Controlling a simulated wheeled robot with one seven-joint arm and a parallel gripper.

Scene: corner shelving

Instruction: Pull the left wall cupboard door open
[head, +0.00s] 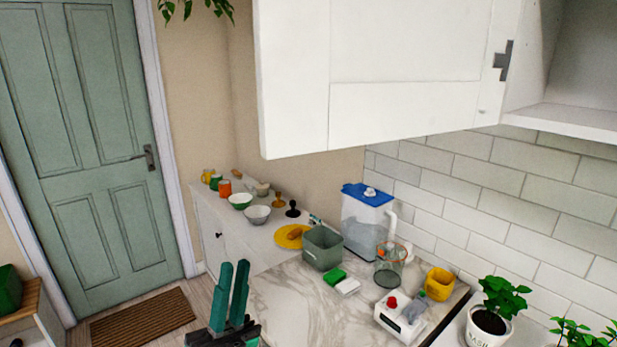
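The white wall cupboard door (405,55) fills the upper middle of the head view. It stands swung out from the cupboard, with a grey hinge (503,61) at its right side. The bare cupboard interior (575,70) shows at the far right. No handle shows on the visible part of the door. My gripper (234,264) is at the bottom left of centre, its two teal fingers pointing up with a narrow gap between them. It is empty, below the door and apart from it.
Below is a marble counter (300,305) with a blue-lidded container (364,220), a grey-green tub (322,247), a glass jug (389,266) and a yellow mug (439,284). A potted plant (489,322) stands at right. A green room door (95,150) and doormat (143,318) are at left.

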